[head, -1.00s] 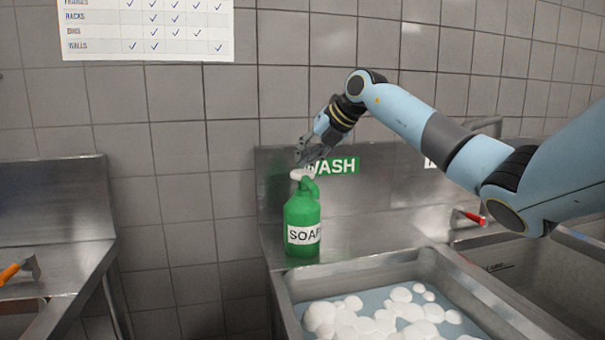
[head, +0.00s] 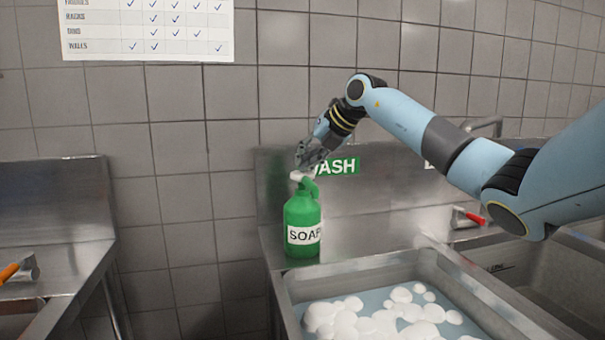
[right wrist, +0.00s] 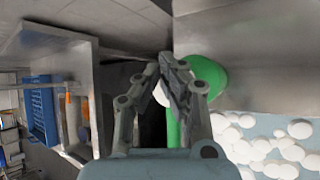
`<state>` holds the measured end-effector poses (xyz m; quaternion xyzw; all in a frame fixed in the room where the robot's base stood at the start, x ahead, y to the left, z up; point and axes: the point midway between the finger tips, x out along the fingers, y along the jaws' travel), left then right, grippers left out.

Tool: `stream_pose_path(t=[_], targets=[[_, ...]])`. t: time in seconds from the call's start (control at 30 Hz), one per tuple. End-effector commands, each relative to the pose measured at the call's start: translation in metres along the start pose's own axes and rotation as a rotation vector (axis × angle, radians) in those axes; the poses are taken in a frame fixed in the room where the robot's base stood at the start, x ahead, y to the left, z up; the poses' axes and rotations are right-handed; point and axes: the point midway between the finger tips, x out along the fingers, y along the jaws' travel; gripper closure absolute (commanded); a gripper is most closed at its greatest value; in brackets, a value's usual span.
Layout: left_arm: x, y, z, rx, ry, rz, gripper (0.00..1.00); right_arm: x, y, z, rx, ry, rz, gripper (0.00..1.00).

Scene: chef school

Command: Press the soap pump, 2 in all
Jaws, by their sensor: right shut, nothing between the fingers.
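The green soap bottle (head: 302,215) stands upright on the steel ledge behind the sink basin, with a white SOAP label on its front. Its white pump head (head: 299,175) is on top. My right gripper (head: 302,163) is shut and empty, its fingertips just above the pump head; I cannot tell whether they touch it. In the right wrist view the shut fingers (right wrist: 172,62) partly cover the white pump head and the green bottle (right wrist: 207,75). My left gripper is not in view.
The steel basin (head: 278,295) in front of the bottle holds water with white suds. A red-handled tap (head: 470,217) and another sink are at the right. A steel counter (head: 70,230) with an orange-handled tool (head: 18,270) is at the left. A tiled wall stands behind.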

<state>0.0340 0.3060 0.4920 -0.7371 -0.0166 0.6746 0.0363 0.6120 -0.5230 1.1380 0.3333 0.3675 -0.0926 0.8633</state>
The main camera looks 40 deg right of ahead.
Motion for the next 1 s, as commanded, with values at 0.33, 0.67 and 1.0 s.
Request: stream_pose_path(t=[0.33,0.67,1.0], targets=[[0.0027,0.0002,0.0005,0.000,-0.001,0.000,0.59,0.0038,-0.0028,-0.0032,0.001,0.002,-0.001,1.00],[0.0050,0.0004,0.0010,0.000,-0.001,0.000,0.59,0.0069,-0.0050,-0.0057,0.001,0.003,-0.001,1.00],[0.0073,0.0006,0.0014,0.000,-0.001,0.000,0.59,0.0099,-0.0073,-0.0081,0.001,0.004,-0.001,1.00]])
